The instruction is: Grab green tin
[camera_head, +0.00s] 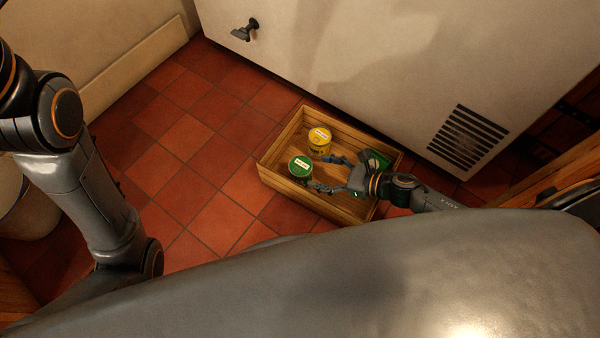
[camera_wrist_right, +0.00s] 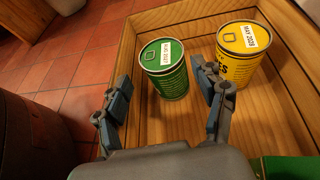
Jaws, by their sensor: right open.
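A green tin (camera_head: 300,168) with a white label on its lid stands upright in a wooden crate (camera_head: 268,160) on the floor. It also shows in the right wrist view (camera_wrist_right: 167,75), ahead of and between the fingers. A yellow tin (camera_head: 319,140) stands beside it in the crate and shows at the right of the wrist view (camera_wrist_right: 238,58). My right gripper (camera_head: 328,174) is open and empty, reaching into the crate; its fingers (camera_wrist_right: 160,95) point at the green tin, with one finger close to the gap between the tins. My left gripper is out of view.
Another green item (camera_head: 377,160) lies at the crate's right end, partly hidden by my right arm. A pale cabinet front with a dark vent (camera_head: 467,138) stands behind the crate. A pale bucket-like container (camera_head: 28,205) is at the left. Red floor tiles left of the crate are clear.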

